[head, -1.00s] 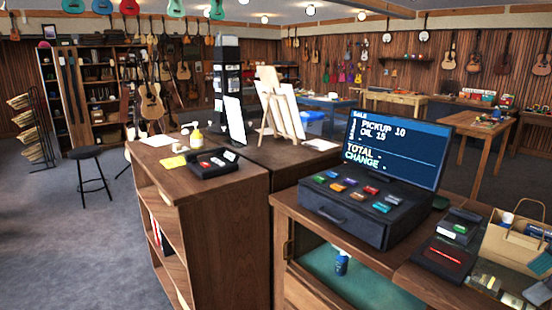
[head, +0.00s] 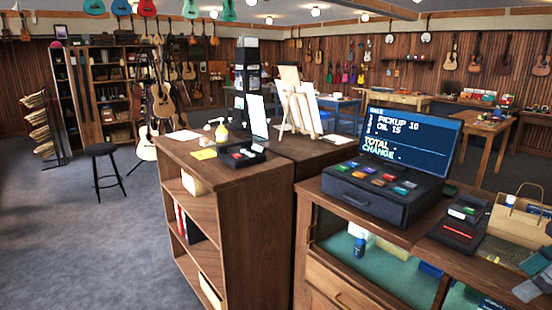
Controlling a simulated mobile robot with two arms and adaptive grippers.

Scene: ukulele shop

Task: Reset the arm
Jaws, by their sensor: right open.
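My right gripper (head: 525,279) shows only in part at the lower right edge of the head view. Its two grey fingers stand apart, with nothing seen between them. It is over the right end of the counter, in front of the paper bag (head: 517,222). The rest of my right arm is outside the picture. My left gripper and arm are not in view.
A black stool (head: 102,150) stands on open grey floor (head: 90,240) at left.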

